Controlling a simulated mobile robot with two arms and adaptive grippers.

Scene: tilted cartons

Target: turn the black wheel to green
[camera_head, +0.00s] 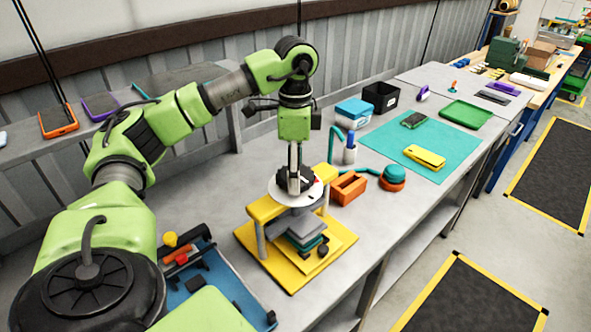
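The black wheel (308,183) sits on a round white dial (281,197) on top of a yellow stand (265,209). A small red mark shows at the dial's right side; I see no green mark on it. My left gripper (294,190) points straight down over the wheel, its narrow fingers reaching its middle. The fingers hide part of the wheel, and I cannot tell whether they grip it. My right gripper is not in view.
A blue tray (238,291) with loose parts lies left of the stand. An orange box (348,188), a teal mat (398,136), a black bin (381,97) and a blue-lidded box (353,110) stand to the right. The bench's front right edge is mostly clear.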

